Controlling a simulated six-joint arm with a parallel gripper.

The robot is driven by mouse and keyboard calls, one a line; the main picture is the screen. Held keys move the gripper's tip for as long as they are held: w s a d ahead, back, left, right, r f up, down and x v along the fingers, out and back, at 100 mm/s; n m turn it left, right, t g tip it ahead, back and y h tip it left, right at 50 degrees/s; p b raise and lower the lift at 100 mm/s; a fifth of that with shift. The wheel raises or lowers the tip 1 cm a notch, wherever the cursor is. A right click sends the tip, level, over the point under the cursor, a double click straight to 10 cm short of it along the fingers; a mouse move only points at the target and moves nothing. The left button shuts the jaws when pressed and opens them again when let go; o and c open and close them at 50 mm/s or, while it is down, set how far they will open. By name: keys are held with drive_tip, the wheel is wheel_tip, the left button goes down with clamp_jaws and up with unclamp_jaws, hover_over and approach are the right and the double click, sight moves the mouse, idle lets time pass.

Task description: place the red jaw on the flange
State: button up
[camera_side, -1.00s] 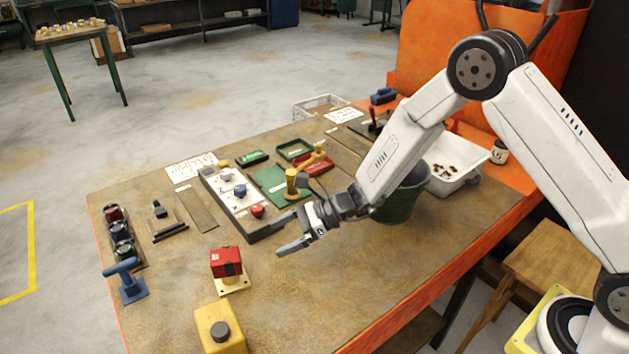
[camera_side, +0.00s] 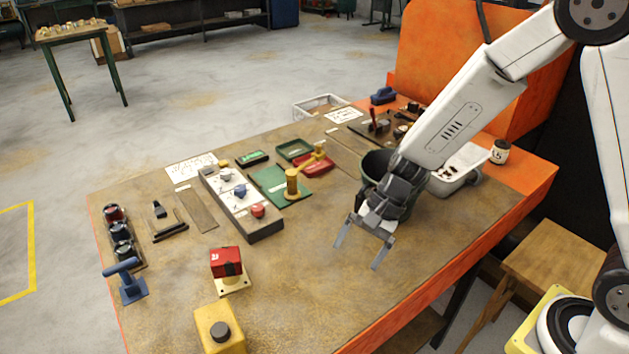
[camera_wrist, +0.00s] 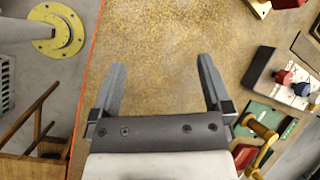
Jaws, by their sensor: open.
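The red jaw (camera_side: 226,262), a red block with a dark front and a white mark, sits upright on the pale yellow flange (camera_side: 232,284) near the table's front left. Its red edge also shows at the top right of the wrist view (camera_wrist: 288,3), beside part of the flange (camera_wrist: 259,8). My gripper (camera_side: 360,257) is open and empty above the table, well to the right of the red jaw and apart from it. In the wrist view, my gripper's two fingers (camera_wrist: 162,63) are spread with only bare tabletop between them.
A yellow block with a dark knob (camera_side: 220,332) stands in front of the flange. A grey block with several coloured knobs (camera_side: 265,232) lies behind it. A dark green bucket (camera_side: 374,165) and a white bin (camera_side: 462,172) stand behind my gripper. The table's front middle is clear.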

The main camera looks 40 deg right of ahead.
drive_tip(key=s+d+r+n+t+h, duration=0.1)
drive_tip(key=s+d+r+n+h, duration=0.1)
drive_tip(key=d+n, duration=0.3)
drive_tip(key=s+d+r+n+t+h, duration=0.1)
drive_tip(key=s+d+r+n+h, duration=0.1)
drive_tip(key=s+d+n+h, duration=0.2)
drive_tip(key=shift+s+d+n, duration=0.6)
drive_tip(key=shift+d+n, duration=0.6)
